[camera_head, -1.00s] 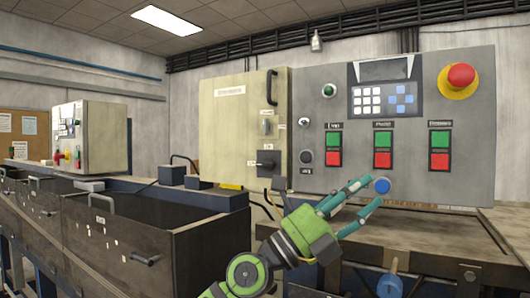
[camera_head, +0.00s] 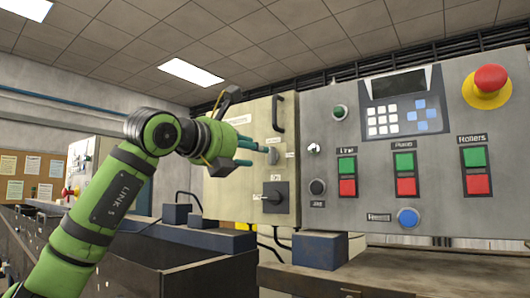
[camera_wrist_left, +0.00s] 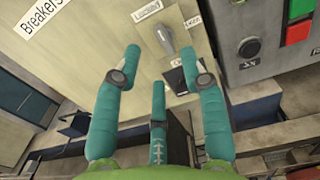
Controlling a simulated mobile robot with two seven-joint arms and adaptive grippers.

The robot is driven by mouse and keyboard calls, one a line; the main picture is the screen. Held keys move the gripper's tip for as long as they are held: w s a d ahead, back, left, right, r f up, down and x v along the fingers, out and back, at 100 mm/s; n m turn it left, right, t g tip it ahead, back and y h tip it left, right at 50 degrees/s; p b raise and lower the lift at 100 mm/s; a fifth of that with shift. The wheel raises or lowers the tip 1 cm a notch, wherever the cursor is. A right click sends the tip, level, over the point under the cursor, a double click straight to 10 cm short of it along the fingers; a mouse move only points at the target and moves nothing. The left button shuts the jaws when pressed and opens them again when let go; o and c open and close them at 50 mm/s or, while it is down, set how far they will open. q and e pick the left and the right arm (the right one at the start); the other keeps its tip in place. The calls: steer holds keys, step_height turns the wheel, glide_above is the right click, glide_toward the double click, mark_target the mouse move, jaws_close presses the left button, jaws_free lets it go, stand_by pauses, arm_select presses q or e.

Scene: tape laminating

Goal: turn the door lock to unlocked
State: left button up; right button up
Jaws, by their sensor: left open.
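The door lock is a small grey knob (camera_head: 273,156) on the cream cabinet door (camera_head: 240,190). In the left wrist view the lock knob (camera_wrist_left: 166,40) sits tilted between a label above it and another at its right; their small text is hard to read. My left gripper (camera_head: 256,156) is open with teal fingers, reaching in from the left at the lock. In the left wrist view its fingertips (camera_wrist_left: 160,62) spread to either side below the knob, with nothing between them. I cannot tell whether a finger touches the lock. My right gripper is not in view.
A black rotary switch (camera_head: 272,197) sits below the lock, and a black door handle (camera_head: 278,114) above it. To the right is a grey control panel (camera_head: 340,215) with buttons and a red emergency stop (camera_head: 490,79). Dark bins stand below at left.

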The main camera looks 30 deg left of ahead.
arm_select(q)
steer(key=w, duration=0.1)
steer(key=w+p, duration=0.1)
steer(key=w, duration=0.1)
steer(key=w+p, duration=0.1)
steer(key=w, duration=0.1)
steer(key=shift+w+d, duration=0.1)
steer(key=shift+d, duration=0.3)
jaws_close()
